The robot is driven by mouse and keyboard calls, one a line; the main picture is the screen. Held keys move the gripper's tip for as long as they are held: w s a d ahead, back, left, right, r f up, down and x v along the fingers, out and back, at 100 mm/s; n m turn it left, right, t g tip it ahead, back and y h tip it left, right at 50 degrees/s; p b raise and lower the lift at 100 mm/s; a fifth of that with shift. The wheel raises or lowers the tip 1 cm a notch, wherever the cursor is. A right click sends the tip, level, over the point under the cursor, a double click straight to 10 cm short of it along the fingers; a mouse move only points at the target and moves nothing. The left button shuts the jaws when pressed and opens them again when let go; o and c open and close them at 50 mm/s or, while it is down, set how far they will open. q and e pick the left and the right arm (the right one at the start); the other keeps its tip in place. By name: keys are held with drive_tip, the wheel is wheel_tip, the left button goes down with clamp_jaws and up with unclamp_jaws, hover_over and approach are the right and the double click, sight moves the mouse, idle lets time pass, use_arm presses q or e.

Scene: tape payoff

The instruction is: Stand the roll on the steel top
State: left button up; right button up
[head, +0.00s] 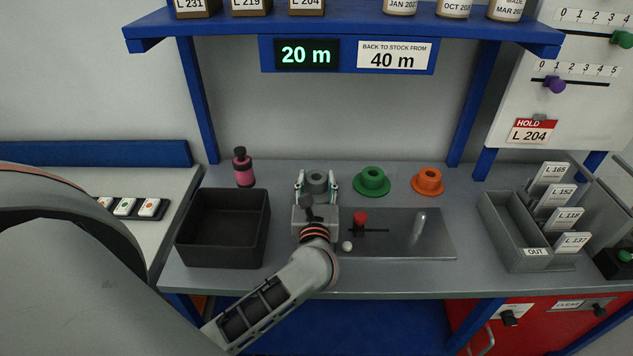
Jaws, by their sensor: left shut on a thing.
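My left gripper (317,185) reaches across the bench from the front and is shut on a grey roll (317,178). The fingers sit on the roll's left and right sides, and its dark round opening shows from above. I cannot tell whether the roll touches the surface below, as the gripper hides its near side. The grey steel top (290,277) of the bench runs under the arm. A shinier steel plate (393,245) lies on it to the right of the gripper. My right gripper is not in view.
A green spool (371,181) and an orange spool (427,181) stand right of the roll. A pink bottle (243,169) and black bin (222,230) are at left. The plate carries a red knob (360,217) and an upright pin (419,224). A card rack (520,230) stands right.

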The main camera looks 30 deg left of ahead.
use_arm(q)
drive_tip(key=shift+f+b, duration=0.35)
drive_tip(key=shift+f, duration=0.1)
